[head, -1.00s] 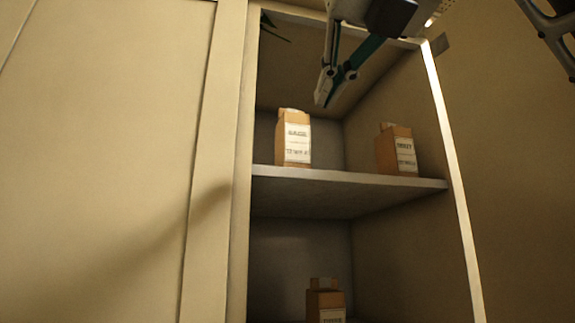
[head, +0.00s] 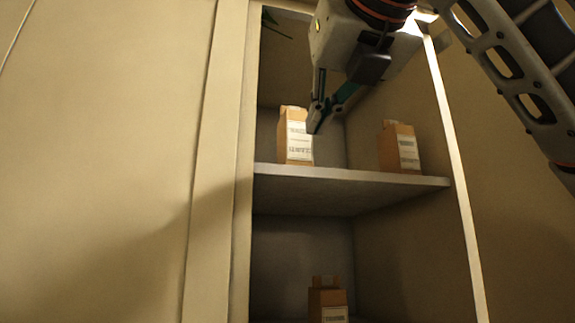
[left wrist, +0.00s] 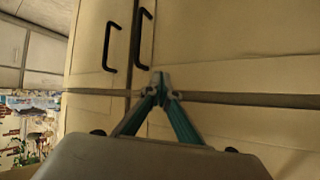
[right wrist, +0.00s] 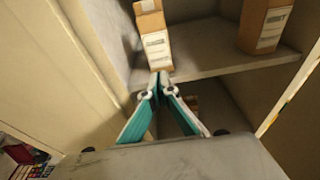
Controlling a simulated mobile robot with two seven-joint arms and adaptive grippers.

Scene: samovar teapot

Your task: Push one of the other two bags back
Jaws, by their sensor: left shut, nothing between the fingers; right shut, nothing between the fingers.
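Two brown paper bags with white labels stand upright on the upper shelf (head: 350,182): the left bag (head: 293,138) and the right bag (head: 400,150). A third bag (head: 327,302) stands on the lower shelf. My right gripper (head: 315,130) is shut and empty, its tips close to the left bag's upper right side in the head view; touching or not, I cannot tell. In the right wrist view the tips (right wrist: 160,75) overlap the base of the left bag (right wrist: 154,45), with the right bag (right wrist: 264,22) farther right. My left gripper (left wrist: 160,80) is shut and empty, away from the bags.
The cabinet's side walls (head: 455,180) close in the shelves. Free shelf room lies between the two upper bags. Closed cupboard doors with black handles (left wrist: 112,38) face my left gripper.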

